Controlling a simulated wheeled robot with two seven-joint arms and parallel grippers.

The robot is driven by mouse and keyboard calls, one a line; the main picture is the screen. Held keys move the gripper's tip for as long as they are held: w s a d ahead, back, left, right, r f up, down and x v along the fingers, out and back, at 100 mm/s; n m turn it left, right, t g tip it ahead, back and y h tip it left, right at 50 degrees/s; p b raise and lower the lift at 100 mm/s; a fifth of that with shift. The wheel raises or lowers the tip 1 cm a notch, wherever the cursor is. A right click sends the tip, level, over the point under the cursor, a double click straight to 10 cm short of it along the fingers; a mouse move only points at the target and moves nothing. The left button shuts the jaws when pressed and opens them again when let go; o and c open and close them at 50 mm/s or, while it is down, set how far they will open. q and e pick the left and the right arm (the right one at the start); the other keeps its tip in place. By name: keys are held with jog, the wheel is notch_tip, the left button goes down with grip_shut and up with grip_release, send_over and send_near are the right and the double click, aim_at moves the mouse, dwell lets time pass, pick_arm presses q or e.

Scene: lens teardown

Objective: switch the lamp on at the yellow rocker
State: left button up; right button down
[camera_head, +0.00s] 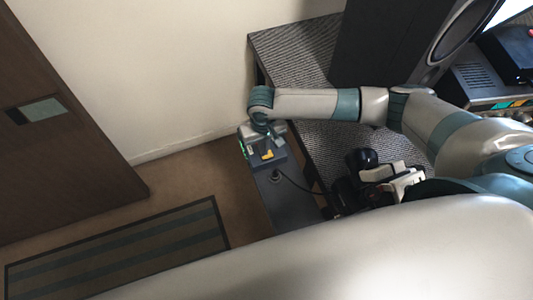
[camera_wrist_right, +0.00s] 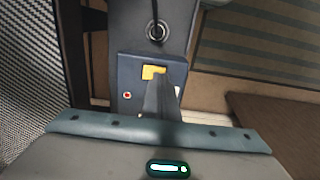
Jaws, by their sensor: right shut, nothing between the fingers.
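The yellow rocker (camera_head: 267,154) sits on a small dark blue switch box on a grey panel. It also shows in the right wrist view (camera_wrist_right: 153,72), partly covered by the fingers. My right gripper (camera_head: 266,143) is shut and empty, pointing down at the box. In the right wrist view its fingertips (camera_wrist_right: 159,80) lie over the rocker's lower right edge; I cannot tell whether they touch it. A small red round spot (camera_wrist_right: 127,95) is on the box left of the rocker. I cannot make out the lamp for certain or whether it is lit. My left gripper is not in view.
A dark cable runs from a round socket (camera_wrist_right: 157,32) on the grey panel toward black and white equipment (camera_head: 375,180) on the ribbed table top (camera_head: 290,45). A striped mat (camera_head: 120,255) lies on the floor at left, near a brown door (camera_head: 60,150).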

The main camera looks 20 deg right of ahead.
jog(key=shift+f, duration=0.65)
dwell(0.3)
jog(key=shift+r, duration=0.15)
notch_tip(320, 180, up, 7)
jog(key=p, duration=0.8)
dwell(0.9)
